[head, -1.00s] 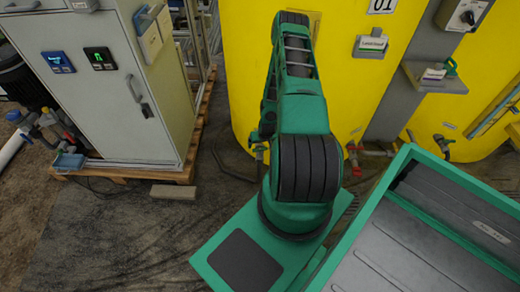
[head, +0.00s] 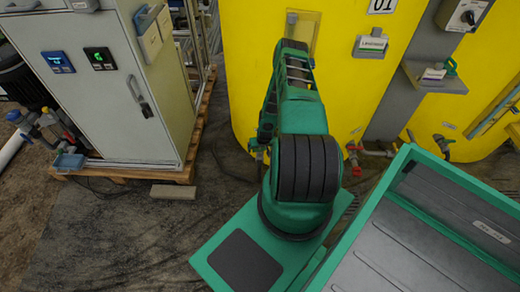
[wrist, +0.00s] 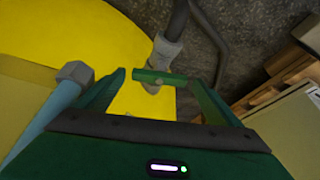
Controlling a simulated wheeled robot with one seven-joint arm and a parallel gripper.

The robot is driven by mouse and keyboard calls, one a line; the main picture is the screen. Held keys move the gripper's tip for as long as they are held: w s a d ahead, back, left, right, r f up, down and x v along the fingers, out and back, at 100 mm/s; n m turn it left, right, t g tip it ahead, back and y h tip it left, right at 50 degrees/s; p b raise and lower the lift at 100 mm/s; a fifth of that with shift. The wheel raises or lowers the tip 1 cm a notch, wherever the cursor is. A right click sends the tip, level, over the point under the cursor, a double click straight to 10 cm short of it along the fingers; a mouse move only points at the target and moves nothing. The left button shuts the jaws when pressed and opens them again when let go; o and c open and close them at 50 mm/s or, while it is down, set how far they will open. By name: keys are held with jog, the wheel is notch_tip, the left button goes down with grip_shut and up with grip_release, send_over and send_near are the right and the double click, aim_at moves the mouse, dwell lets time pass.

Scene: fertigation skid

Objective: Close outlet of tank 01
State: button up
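Tank 01 (head: 255,45) is the large yellow tank behind my arm, with its number plate (head: 382,5) at the top. In the wrist view the yellow tank wall (wrist: 75,25) fills the upper left. A green T-shaped valve handle (wrist: 150,75) sits on a grey pipe fitting (wrist: 167,52). My gripper (wrist: 157,79) is open, with one green finger near each end of the handle. I cannot tell whether the handle lies between the fingertips or just beyond them. In the head view my arm hides most of the gripper and this valve.
A valve with a red handle (head: 353,158) stands low at the tank's right. A pale blue pipe (wrist: 45,120) with a grey nut is close to the left finger. A grey cabinet (head: 90,110) stands on a wooden pallet (head: 190,160) at left. The floor between is mostly clear.

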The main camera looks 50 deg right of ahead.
jog(key=c, duration=0.9)
jog(key=shift+m, duration=0.3)
jog(key=shift+w+a+m+g+h, duration=0.15)
jog(key=shift+m+g+h, duration=0.25)
jog(key=shift+m, duration=0.8)
jog(key=o, duration=1.1)
jog(key=shift+r, duration=0.1)
jog(key=v, duration=1)
jog(key=shift+a+r, duration=0.15)
jog(key=shift+r, duration=0.1)
